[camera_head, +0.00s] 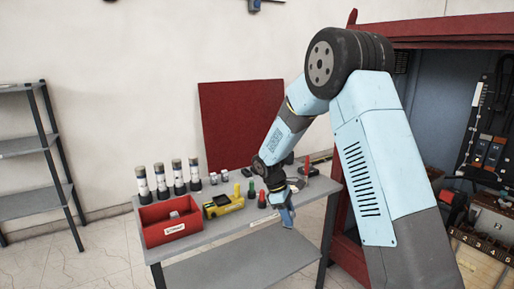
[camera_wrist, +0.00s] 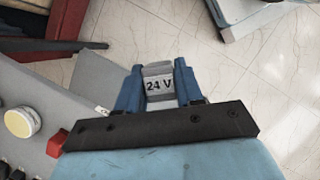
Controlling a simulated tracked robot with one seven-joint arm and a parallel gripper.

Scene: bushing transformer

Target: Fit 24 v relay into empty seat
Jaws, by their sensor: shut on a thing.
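My gripper (camera_wrist: 158,92) is shut on the 24 V relay (camera_wrist: 158,86), a small grey block with "24 V" lettering, seen between the two blue fingers in the wrist view. In the head view my gripper (camera_head: 285,214) points down at the front right part of the grey table; the relay cannot be made out there. The red-framed cabinet (camera_head: 350,240) stands open at the right. Inside it several small modules (camera_head: 488,150) sit on a dark upright panel. Which seat is empty cannot be told from here.
The grey table (camera_head: 222,236) holds a red bin (camera_head: 168,233), a yellow tool (camera_head: 223,205), several black-and-white cylinders (camera_head: 161,182) and coloured pieces. A red panel (camera_head: 240,125) leans behind it. Shelves (camera_head: 35,150) stand far left. Terminal blocks (camera_head: 480,245) fill the cabinet's lower part.

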